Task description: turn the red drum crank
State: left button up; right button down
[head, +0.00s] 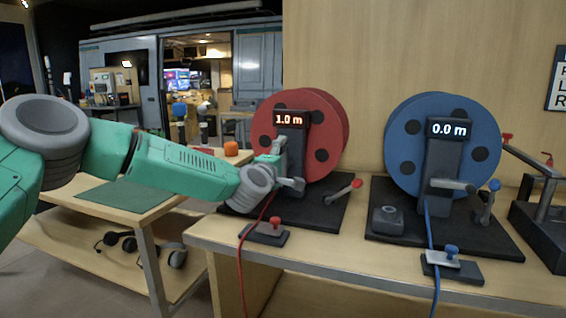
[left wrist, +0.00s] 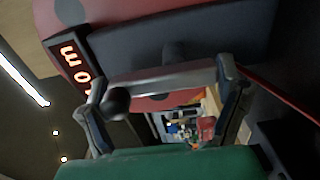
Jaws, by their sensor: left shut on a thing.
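The red drum (head: 335,130) stands upright on a dark base plate, behind a dark post whose display (head: 291,118) reads 1.0 m. My left gripper (head: 279,166) is at the front of this post. In the left wrist view, the crank (left wrist: 165,82), a grey bar with a dark round knob, lies across between the two fingers (left wrist: 168,105). The gripper is shut on it, though the exact contact is hard to see. In the head view my gripper and wrist hide most of the crank. My right gripper is not in view.
A red cable (head: 241,262) runs down past a small clamp (head: 266,232). The blue drum (head: 400,150), its display reading 0.0 m, stands to the right. A low table (head: 170,207) is at left.

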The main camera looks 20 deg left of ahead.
pick_arm(q)
jog(key=shift+f, duration=0.6)
jog(key=o, duration=1)
jog(key=shift+s, duration=0.1)
jog(key=shift+s+r, duration=0.1)
jog(key=shift+s, duration=0.1)
jog(key=s, duration=1.1)
jog(key=shift+s+a+r, duration=0.15)
jog(key=shift+s+a, duration=0.05)
jog(key=shift+a, duration=0.05)
